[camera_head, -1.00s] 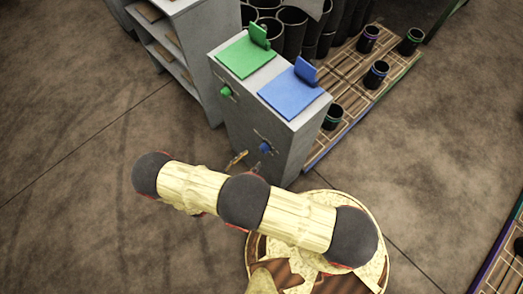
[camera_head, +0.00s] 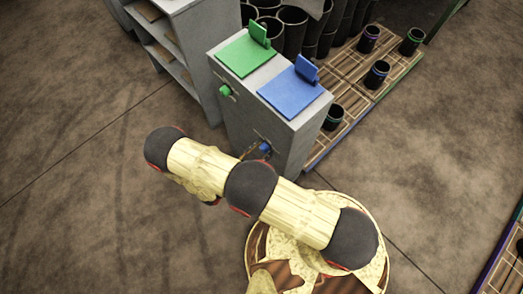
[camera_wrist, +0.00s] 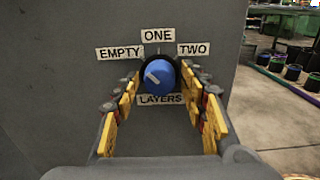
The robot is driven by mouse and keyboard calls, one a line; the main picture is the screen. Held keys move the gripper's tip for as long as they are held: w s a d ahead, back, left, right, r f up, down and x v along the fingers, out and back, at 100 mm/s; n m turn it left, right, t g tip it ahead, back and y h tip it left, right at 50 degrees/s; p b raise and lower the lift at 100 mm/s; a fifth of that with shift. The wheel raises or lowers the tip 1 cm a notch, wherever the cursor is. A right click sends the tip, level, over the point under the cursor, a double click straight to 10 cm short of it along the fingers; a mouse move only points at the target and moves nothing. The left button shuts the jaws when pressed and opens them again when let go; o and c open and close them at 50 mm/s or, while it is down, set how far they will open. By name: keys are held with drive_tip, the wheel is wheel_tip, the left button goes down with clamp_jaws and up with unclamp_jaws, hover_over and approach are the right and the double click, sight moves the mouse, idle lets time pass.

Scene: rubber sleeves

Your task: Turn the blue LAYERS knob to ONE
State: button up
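The blue LAYERS knob (camera_wrist: 160,77) is on the grey cabinet face in the wrist view. Its pale pointer mark slants to the upper left, on the EMPTY side. Labels around it read EMPTY (camera_wrist: 119,53), ONE (camera_wrist: 158,35), TWO (camera_wrist: 193,49) and LAYERS (camera_wrist: 160,99). My gripper (camera_wrist: 161,79) is open, with one yellow finger on each side of the knob; a gap seems to show on both sides. In the head view the knob (camera_head: 265,147) is small, and my arm hides most of the gripper.
A green knob (camera_head: 225,90) is on the same cabinet (camera_head: 288,150), left of the blue one. Green (camera_head: 246,54) and blue (camera_head: 290,92) plates lie on its top. Black cylinders on wooden pallets stand behind. Grey shelves (camera_head: 190,50) stand at the left; the floor in front is clear.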

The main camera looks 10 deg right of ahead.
drive_tip(key=c, duration=0.9)
drive_tip(key=m, duration=0.4)
drive_tip(key=shift+m+b, duration=0.3)
drive_tip(key=m, duration=0.4)
drive_tip(key=shift+b, duration=0.3)
drive_tip(key=o, duration=1.1)
drive_tip(key=shift+o, duration=0.2)
drive_tip(key=shift+a, duration=0.15)
